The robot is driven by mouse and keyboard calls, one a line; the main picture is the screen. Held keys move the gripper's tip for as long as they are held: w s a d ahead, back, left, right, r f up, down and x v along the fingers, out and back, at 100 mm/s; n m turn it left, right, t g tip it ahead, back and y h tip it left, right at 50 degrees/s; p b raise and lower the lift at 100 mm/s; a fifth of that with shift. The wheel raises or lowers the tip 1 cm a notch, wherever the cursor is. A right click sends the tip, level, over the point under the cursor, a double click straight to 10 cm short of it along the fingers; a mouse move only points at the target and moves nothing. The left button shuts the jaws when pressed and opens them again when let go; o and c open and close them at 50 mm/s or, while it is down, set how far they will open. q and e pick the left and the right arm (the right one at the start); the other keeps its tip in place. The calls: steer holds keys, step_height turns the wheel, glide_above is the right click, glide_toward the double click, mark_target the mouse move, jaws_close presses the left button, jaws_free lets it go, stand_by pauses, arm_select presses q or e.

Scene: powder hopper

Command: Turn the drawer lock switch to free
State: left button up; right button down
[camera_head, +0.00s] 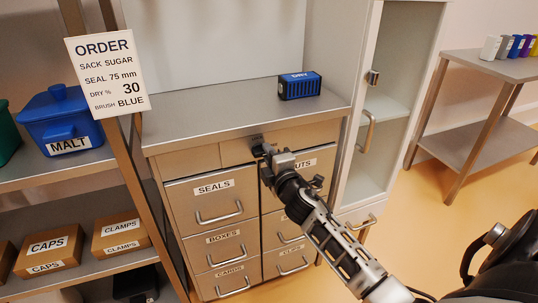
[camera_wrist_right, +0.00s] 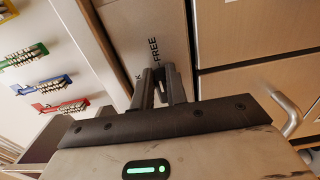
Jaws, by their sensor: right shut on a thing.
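My right gripper (camera_head: 262,150) reaches that strip from the front right and is shut on the drawer lock switch, a small dark part (camera_head: 257,140) at the fingertips. In the right wrist view, my two dark fingers (camera_wrist_right: 163,86) are close together in front of the panel (camera_wrist_right: 125,25). The printed word FREE shows just beyond them, and a K from a second word shows to their left. The fingers hide most of the switch, so its angle cannot be told. My left gripper is out of view.
A blue box labelled DRY (camera_head: 299,85) stands on the cabinet top. Drawer handles (camera_head: 219,213) stick out below the strip. A tall cabinet (camera_head: 385,110) with an open-looking front stands at right. A shelf with a blue MALT bin (camera_head: 60,118) and an order sign (camera_head: 107,75) are at left.

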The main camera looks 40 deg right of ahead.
steer(key=shift+d+r, duration=0.1)
steer(key=c, duration=1.4)
jaws_free()
arm_select(q)
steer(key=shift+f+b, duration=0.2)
steer(key=shift+b, duration=0.15)
arm_select(e)
steer(key=v, duration=1.6)
steer(key=shift+w, duration=0.15)
